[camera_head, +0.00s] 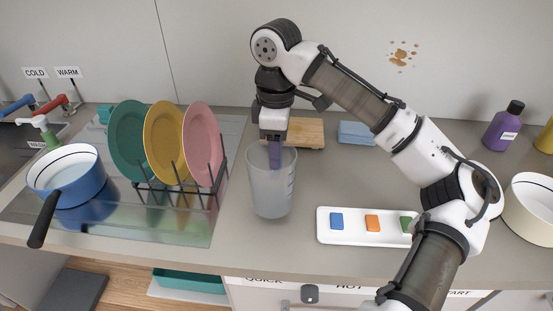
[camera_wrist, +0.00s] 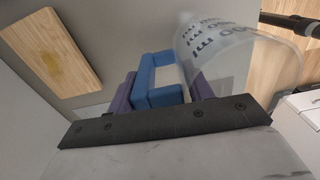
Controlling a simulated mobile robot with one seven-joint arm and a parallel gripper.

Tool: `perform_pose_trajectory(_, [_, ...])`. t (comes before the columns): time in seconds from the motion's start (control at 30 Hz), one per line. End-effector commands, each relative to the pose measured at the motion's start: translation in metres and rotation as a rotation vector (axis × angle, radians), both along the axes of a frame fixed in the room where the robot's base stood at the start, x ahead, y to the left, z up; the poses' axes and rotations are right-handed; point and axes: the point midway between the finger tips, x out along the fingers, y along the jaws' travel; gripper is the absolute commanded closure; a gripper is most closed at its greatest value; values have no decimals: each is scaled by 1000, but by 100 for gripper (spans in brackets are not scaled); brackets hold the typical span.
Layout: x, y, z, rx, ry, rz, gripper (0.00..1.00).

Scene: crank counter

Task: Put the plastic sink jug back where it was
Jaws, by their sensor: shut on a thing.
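The clear, frosted plastic jug (camera_head: 270,192) is upright at the middle of the counter, right of the dish rack. I cannot tell whether its base touches the counter. My gripper (camera_head: 273,160) comes down from above at the jug's rim.
A dish rack (camera_head: 178,192) with three plates stands left, beyond it a blue pan (camera_head: 66,178) and the sink. A white tray (camera_head: 335,238) with coloured blocks lies right of the jug.

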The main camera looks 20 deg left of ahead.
Motion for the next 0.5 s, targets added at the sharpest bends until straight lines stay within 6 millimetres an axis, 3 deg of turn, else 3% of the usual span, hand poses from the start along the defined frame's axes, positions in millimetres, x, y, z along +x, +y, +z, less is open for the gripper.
perform_pose_trajectory(0.3, [0, 0, -39, 0, 1, 0, 98])
perform_pose_trajectory(0.5, [0, 0, -40, 1, 0, 1, 98])
